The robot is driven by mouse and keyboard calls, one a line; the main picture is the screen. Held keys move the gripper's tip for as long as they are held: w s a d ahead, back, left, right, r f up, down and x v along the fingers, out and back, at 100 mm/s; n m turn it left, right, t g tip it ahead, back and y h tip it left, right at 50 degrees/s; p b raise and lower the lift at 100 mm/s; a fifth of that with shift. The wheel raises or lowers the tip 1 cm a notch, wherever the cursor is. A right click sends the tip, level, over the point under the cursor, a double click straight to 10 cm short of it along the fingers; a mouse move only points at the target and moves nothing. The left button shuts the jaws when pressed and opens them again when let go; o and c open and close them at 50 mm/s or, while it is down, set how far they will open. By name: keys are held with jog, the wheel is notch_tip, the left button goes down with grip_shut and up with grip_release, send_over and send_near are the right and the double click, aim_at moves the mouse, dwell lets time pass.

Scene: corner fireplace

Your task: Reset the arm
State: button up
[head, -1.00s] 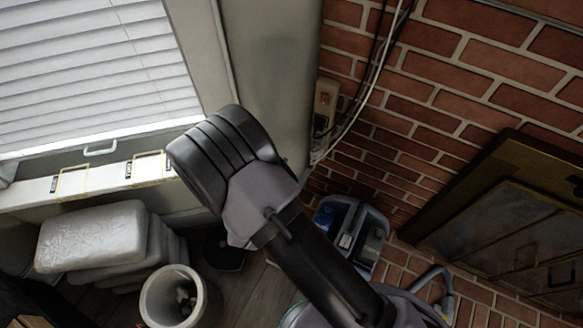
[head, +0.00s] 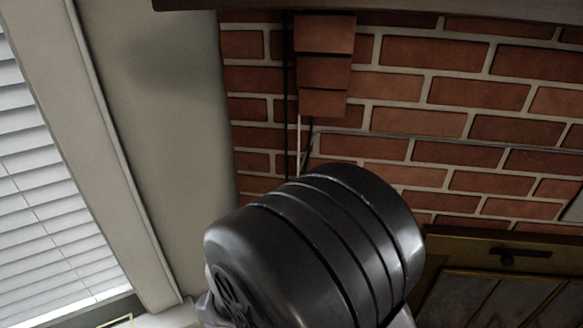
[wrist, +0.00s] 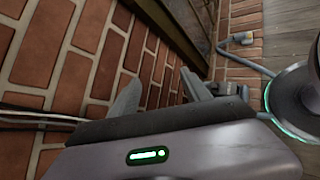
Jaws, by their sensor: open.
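My gripper (wrist: 160,88) shows in the wrist view with its two grey fingers spread apart. It is open, and I see nothing held between them. Beyond the fingers are the red brick wall (wrist: 65,55) and a dark framed panel (wrist: 172,28). In the head view a dark, ribbed, rounded part of my arm fills the lower middle, in front of the brick wall (head: 430,85). The gripper itself is not visible in the head view.
A window with white blinds (head: 40,200) is at the left. A brass-framed fireplace door (head: 500,255) is at the lower right. A stepped brick piece (head: 324,65) hangs under a ledge (head: 400,8). Cables (wrist: 35,115) run along the wall; a plug (wrist: 240,38) lies near the floor.

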jog(key=s+d+r+m+g+y, duration=0.55)
jog(key=s+d+r+m, duration=0.25)
jog(key=s+m, duration=0.5)
jog(key=s+a+r+m+t+y, duration=0.2)
jog(key=r+m+t+y, duration=0.3)
jog(key=m, duration=0.5)
notch_tip(320, 180, up, 3)
jog(key=shift+a+f, duration=0.2)
jog(key=shift+a, duration=0.6)
jog(key=shift+s, duration=0.1)
